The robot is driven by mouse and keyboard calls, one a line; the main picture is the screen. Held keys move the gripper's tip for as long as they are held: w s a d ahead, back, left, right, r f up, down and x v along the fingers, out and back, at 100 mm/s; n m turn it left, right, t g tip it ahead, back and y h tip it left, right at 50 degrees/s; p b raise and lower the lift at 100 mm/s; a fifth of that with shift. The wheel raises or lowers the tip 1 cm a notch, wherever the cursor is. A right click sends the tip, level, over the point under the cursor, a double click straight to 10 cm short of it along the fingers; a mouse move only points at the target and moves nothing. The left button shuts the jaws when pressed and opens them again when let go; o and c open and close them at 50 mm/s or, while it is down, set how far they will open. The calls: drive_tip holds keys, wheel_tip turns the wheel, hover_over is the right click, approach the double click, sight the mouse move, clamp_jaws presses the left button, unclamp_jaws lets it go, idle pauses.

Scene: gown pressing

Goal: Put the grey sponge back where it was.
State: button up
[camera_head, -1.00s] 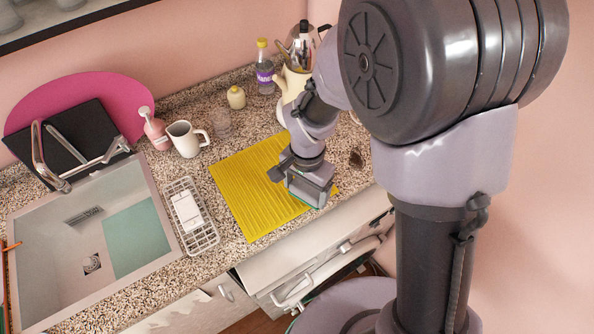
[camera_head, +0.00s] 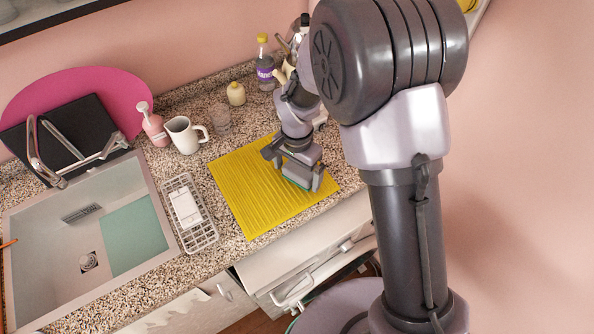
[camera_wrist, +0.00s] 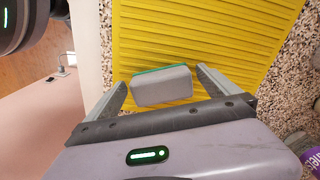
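The grey sponge (camera_wrist: 162,87), a block with a green layer along its far side, lies between the two fingers of my gripper (camera_wrist: 163,82) in the wrist view. The fingers are apart, with narrow strips of yellow showing between them and the sponge's ends. Behind the sponge is the yellow ribbed mat (camera_wrist: 200,25). In the head view my gripper (camera_head: 303,178) is low over the right part of the yellow mat (camera_head: 245,190). Only a green sliver of the sponge (camera_head: 295,184) shows there, the rest hidden by my gripper. Whether it rests flat on the mat is unclear.
A white wire rack (camera_head: 203,236) and the sink (camera_head: 30,250) are left of the mat. An open drawer (camera_head: 300,255) lies below the counter edge.

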wheel_tip(320, 180, up, 12)
drive_tip(key=p, duration=0.4)
wheel_tip(320, 180, up, 11)
drive_tip(key=t+y, duration=0.1)
drive_tip(key=t, duration=0.1)
hover_over(297, 173)
drive_tip(key=s+d, duration=0.5)
drive_tip(key=d, duration=0.1)
drive_tip(key=s+d+r+n+t, duration=0.1)
drive_tip(key=s+d+r+t, duration=0.1)
drive_tip(key=s, duration=0.4)
drive_tip(key=s+d+r+n+t+y, duration=0.1)
drive_tip(key=s+d+r, duration=0.2)
drive_tip(key=s, duration=0.4)
drive_tip(key=shift+s+d+r+t, duration=0.25)
drive_tip(key=shift+d+r+t, duration=0.15)
drive_tip(key=shift+r, duration=0.35)
wheel_tip(297, 173, down, 10)
drive_tip(key=b, duration=1)
drive_tip(key=shift+r, duration=0.2)
